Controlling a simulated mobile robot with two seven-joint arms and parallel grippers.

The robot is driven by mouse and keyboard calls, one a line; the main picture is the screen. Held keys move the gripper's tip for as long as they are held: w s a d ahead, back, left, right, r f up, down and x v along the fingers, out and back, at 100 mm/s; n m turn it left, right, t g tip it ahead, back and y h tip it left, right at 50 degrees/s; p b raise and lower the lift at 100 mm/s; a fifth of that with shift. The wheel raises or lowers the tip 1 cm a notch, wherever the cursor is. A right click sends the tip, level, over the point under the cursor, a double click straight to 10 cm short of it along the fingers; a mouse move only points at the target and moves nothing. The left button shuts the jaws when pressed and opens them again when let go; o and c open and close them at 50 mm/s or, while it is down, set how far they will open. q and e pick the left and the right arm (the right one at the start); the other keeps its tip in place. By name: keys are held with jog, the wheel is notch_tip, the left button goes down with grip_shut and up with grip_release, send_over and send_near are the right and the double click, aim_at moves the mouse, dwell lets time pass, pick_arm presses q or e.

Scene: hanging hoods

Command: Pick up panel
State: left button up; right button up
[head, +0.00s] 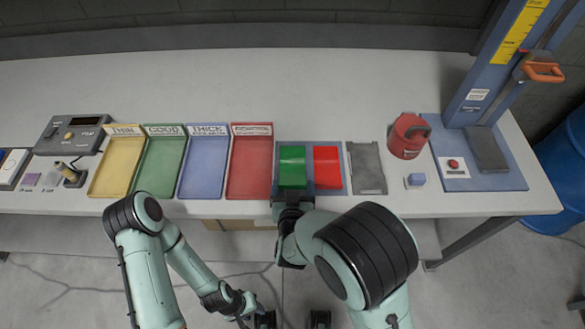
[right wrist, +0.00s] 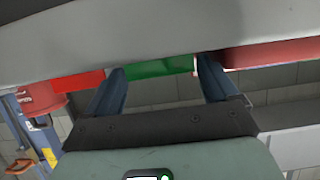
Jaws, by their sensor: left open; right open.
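A green curved panel (head: 293,167) and a red curved panel (head: 327,168) stand side by side on a blue base (head: 310,191) near the table's front edge. I cannot tell which one the task means. My right gripper (head: 291,200) is at the front edge of the table, just in front of the green panel. In the right wrist view its two fingers (right wrist: 160,80) are apart, with part of the green panel (right wrist: 160,67) showing beyond them and nothing held. My left gripper (head: 262,316) hangs low in front of the table, open and away from the panels.
Yellow (head: 93,190), green (head: 140,190), blue (head: 187,190) and red (head: 248,192) trays lie left of the panels. A grey plate (head: 367,168), red canister (head: 408,136) and blue press stand (head: 490,100) are to the right. The table's back (head: 270,80) is clear.

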jog(key=c, duration=0.8)
jog(key=shift+o, duration=0.2)
